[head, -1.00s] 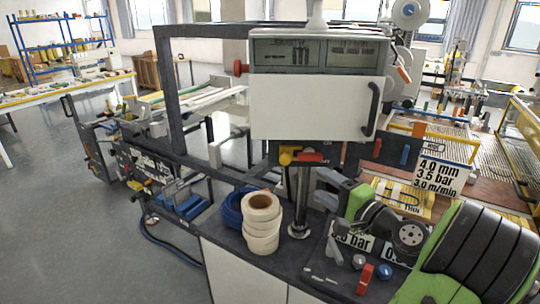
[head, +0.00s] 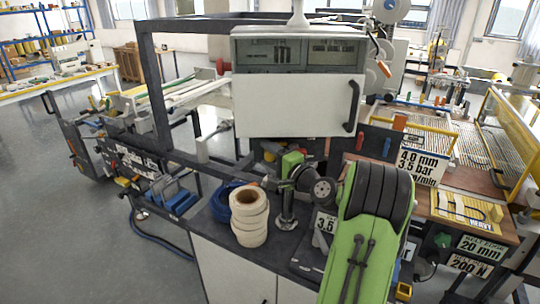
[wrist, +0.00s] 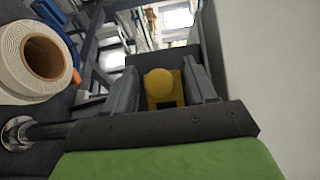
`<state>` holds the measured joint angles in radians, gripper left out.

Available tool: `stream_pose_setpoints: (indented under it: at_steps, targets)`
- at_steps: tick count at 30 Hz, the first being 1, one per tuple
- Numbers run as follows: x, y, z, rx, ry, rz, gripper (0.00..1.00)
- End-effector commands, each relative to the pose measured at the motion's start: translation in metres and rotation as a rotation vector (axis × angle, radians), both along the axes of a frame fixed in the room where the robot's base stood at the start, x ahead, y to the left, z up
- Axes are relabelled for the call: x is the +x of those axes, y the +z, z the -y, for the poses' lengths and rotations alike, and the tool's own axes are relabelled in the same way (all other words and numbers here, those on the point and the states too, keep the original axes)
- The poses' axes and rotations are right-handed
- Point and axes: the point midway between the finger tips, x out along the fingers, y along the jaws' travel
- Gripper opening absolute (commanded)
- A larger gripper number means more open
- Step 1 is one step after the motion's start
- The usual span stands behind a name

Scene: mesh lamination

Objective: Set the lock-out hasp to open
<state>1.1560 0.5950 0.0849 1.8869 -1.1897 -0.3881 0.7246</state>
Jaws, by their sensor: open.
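A yellow rounded knob on a yellow block (wrist: 163,88) sits between the two dark fingers of my gripper (wrist: 162,80) in the wrist view. The fingers stand apart on either side of it; whether they touch it I cannot tell. In the head view my gripper is under the white control box, and its green body (head: 292,160) partly covers the yellow fitting (head: 270,149) there. This yellow fitting may be the lock-out hasp; its open or closed position cannot be made out.
The white control box (head: 290,105) hangs just above my gripper. A stack of cream rolls (head: 249,215) stands on the dark bench in front, close to my arm, with a blue coil behind it. Red and blue handles (head: 386,147) are to the right.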

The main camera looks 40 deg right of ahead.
Motion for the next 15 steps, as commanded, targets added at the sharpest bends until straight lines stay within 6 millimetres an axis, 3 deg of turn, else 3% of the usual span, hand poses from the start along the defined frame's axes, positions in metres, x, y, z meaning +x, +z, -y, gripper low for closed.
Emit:
stream_pose_setpoints:
  at_steps: [3, 13, 15]
  targets:
    - [-0.0004, -0.0004, 0.0001, 0.000, 0.000, 0.000, 0.54]
    - [-0.0008, -0.0005, 0.0001, -0.001, 0.000, -0.001, 0.04]
    - [-0.0008, -0.0006, 0.0001, -0.001, 0.000, -0.001, 0.00]
